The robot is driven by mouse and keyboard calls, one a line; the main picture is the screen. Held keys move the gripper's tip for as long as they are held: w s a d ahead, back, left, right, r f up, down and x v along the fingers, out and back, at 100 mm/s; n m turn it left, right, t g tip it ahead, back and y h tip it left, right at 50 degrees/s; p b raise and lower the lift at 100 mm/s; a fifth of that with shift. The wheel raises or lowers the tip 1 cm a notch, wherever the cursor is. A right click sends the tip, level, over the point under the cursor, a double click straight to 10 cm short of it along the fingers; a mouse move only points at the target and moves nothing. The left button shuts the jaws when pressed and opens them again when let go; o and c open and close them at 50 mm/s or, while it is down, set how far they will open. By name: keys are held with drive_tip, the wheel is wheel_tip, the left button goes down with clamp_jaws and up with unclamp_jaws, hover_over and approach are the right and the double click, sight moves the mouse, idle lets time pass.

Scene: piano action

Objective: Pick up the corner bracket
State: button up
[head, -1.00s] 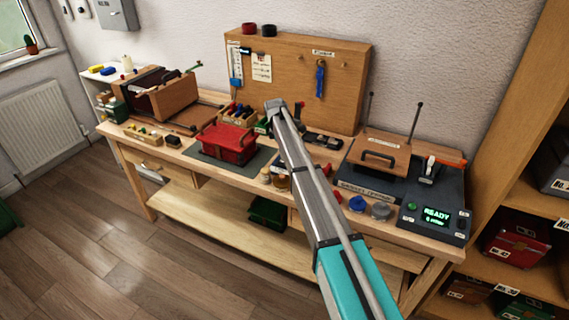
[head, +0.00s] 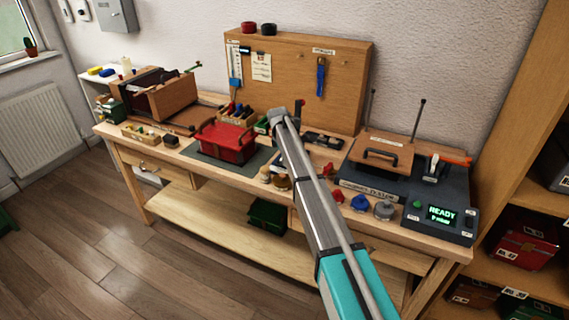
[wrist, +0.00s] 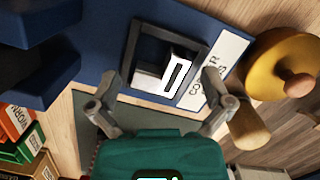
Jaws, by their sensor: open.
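The corner bracket (wrist: 176,74) is a pale metal piece with a dark slot. In the wrist view it sits in a black square frame (wrist: 143,47) on a blue surface (wrist: 105,35), beside a white label (wrist: 218,62) that is only partly readable. My gripper (wrist: 162,82) is open, with its two fingers apart on either side of the bracket's near end in the picture. I cannot tell the height between them, and no contact shows. In the head view my gripper (head: 281,116) is over the bench, and the bracket cannot be made out there.
A yellow round knob-topped piece (wrist: 285,65) and a wooden cylinder (wrist: 249,128) are close to the right finger in the wrist view. Dark blue blocks (wrist: 40,50) stand at left. On the bench (head: 200,176) are a red box (head: 227,142) and a control box (head: 440,214).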

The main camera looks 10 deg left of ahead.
idle(0.3)
drive_tip(key=c, duration=1)
drive_tip(key=shift+c, duration=0.2)
drive_tip(key=shift+r, duration=0.15)
drive_tip(key=shift+r+p, duration=0.45)
drive_tip(key=shift+p, duration=0.15)
drive_tip(key=shift+r+p, duration=0.3)
drive_tip(key=shift+p, duration=0.05)
drive_tip(key=shift+c, duration=0.7)
drive_tip(key=shift+r+p, duration=0.35)
drive_tip(key=s+d+r+p, duration=0.1)
drive_tip(key=s+r+p, duration=0.2)
drive_tip(key=s, duration=0.1)
drive_tip(key=s+d+r+p, duration=0.1)
drive_tip(key=s+r+p, duration=0.3)
drive_tip(key=s, duration=0.1)
drive_tip(key=s+d+r+p, duration=0.1)
drive_tip(key=s+r+p, duration=0.2)
drive_tip(key=s, duration=0.1)
drive_tip(key=shift+s+d+r, duration=0.1)
drive_tip(key=shift+s+r, duration=0.15)
drive_tip(key=shift+s, duration=0.05)
